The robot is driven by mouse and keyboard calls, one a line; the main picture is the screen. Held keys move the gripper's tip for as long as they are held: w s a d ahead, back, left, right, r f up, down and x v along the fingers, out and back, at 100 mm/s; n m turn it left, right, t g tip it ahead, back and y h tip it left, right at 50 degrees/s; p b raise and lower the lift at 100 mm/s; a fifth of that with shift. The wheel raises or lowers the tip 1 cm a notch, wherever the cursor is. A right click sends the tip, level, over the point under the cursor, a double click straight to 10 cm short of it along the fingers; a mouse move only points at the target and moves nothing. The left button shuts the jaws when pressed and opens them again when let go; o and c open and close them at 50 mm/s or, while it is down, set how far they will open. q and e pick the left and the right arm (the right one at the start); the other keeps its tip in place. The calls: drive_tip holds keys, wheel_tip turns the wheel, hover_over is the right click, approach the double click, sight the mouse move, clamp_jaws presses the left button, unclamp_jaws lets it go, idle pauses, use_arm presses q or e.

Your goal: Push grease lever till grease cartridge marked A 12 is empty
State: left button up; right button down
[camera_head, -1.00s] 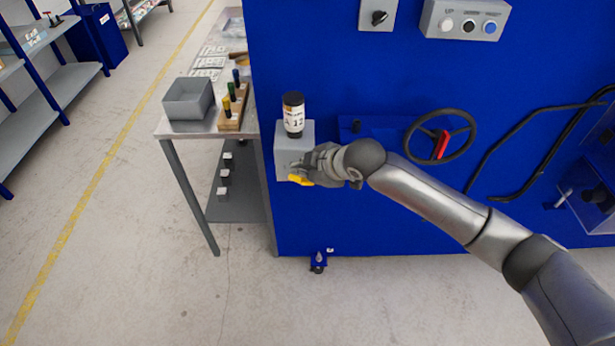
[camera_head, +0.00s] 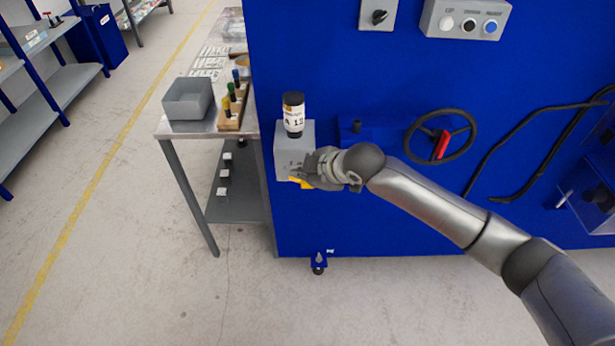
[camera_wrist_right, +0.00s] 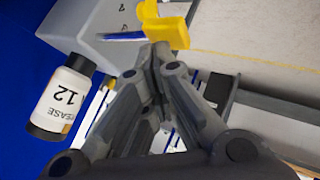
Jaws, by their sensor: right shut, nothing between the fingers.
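The grease cartridge (camera_head: 293,115), white label with "A 12" and black ends, stands upright on the grey grease box (camera_head: 288,140) on the blue machine's side. It also shows in the right wrist view (camera_wrist_right: 62,98). The yellow grease lever (camera_head: 305,183) is partly hidden behind my right gripper (camera_head: 306,170); its yellow end shows in the right wrist view (camera_wrist_right: 166,22). My right gripper is shut with nothing between its fingers, and its tips are close at the lever; I cannot tell if they touch. How full the cartridge is does not show. My left gripper is not in view.
A metal table (camera_head: 190,128) on the left holds a grey bin (camera_head: 188,100) and a wooden rack (camera_head: 233,110) with several coloured-top cartridges. A handwheel (camera_head: 441,137) sticks out of the blue machine (camera_head: 400,225) right of the box. The floor in front is clear.

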drive_tip(key=shift+f, duration=0.6)
idle(0.3)
idle(0.5)
drive_tip(key=shift+r+p, duration=1.8)
wheel_tip(320, 180, up, 5)
drive_tip(key=p, duration=0.5)
